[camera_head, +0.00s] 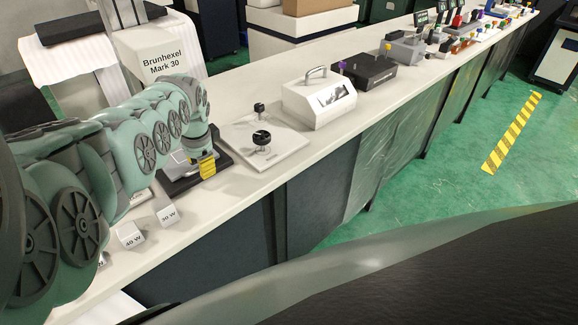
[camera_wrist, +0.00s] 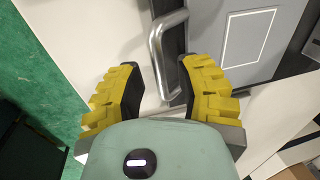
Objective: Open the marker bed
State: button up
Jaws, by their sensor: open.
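A grey flat panel with a white outlined rectangle (camera_wrist: 250,36) lies ahead in the wrist view; it appears to be the marker bed. A bent metal handle (camera_wrist: 157,48) stands at its left edge. My gripper (camera_wrist: 160,68) has yellow ribbed fingers and is open, with the handle showing between the two fingertips. I cannot tell whether either finger touches it. In the head view my gripper (camera_head: 204,160) is low over a dark-based device (camera_head: 180,186) on the bench, and my arm hides much of that device.
A white machine labelled Brunhexel Mark 30 (camera_head: 165,58) stands behind my arm. Small white blocks marked 40 W (camera_head: 130,236) and 30 W (camera_head: 167,215) sit on the bench at left. A plate with black knobs (camera_head: 262,140) and a white handled box (camera_head: 318,98) stand to the right.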

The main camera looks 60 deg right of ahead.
grip_shut()
jog(key=shift+a, duration=0.1)
dwell(0.5)
